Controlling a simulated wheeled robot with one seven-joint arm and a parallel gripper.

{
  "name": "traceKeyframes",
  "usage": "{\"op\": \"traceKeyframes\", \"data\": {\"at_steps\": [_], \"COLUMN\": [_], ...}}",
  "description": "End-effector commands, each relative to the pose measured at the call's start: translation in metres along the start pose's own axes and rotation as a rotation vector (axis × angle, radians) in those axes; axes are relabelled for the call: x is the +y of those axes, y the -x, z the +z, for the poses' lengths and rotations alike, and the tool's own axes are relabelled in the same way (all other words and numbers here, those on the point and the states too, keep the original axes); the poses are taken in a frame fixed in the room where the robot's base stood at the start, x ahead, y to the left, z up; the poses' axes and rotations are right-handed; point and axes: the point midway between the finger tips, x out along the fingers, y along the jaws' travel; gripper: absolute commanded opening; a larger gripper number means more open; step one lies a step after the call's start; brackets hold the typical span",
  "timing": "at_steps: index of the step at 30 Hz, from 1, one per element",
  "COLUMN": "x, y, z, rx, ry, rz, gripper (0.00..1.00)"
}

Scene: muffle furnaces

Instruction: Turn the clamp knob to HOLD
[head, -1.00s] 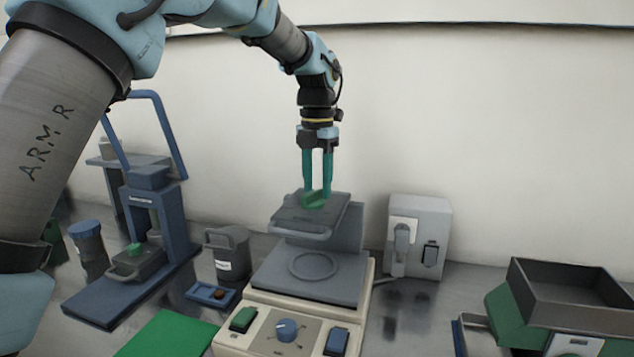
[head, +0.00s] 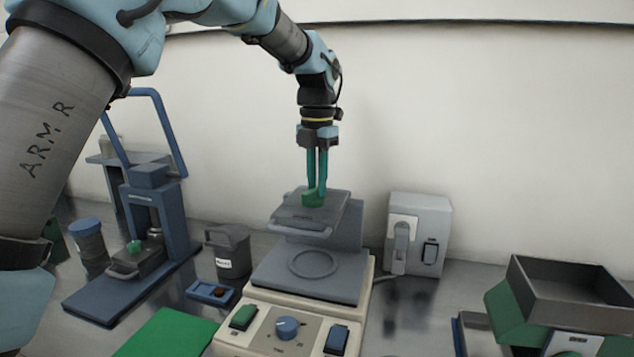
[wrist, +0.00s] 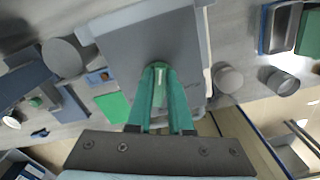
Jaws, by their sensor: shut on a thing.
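The clamp knob (head: 313,198) is a small green knob on the grey upper plate (head: 290,212) of the cream-based machine at the middle of the head view. My gripper (head: 317,187) points straight down, with its two green fingers shut on this knob. The wrist view shows the fingertips (wrist: 161,72) together over the knob, which they mostly cover. I cannot read any HOLD mark or the knob's setting.
The machine's front panel has a blue dial (head: 287,327), a green switch (head: 243,317) and a blue switch (head: 337,339).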

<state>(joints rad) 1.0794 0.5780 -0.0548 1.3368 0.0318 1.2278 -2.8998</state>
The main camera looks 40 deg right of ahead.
Motion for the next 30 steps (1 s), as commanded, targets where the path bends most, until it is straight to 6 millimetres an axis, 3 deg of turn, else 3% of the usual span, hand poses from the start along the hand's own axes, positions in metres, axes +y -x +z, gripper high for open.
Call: {"op": "traceKeyframes", "data": {"at_steps": [14,30], "x": [-0.001,-0.0075], "y": [0.0014,0.0021], "z": [0.0,-0.0023], "rx": [0.0,0.0], "ry": [-0.078,-0.535], "rz": [0.001,0.001], "gripper": [0.0,0.0]}}
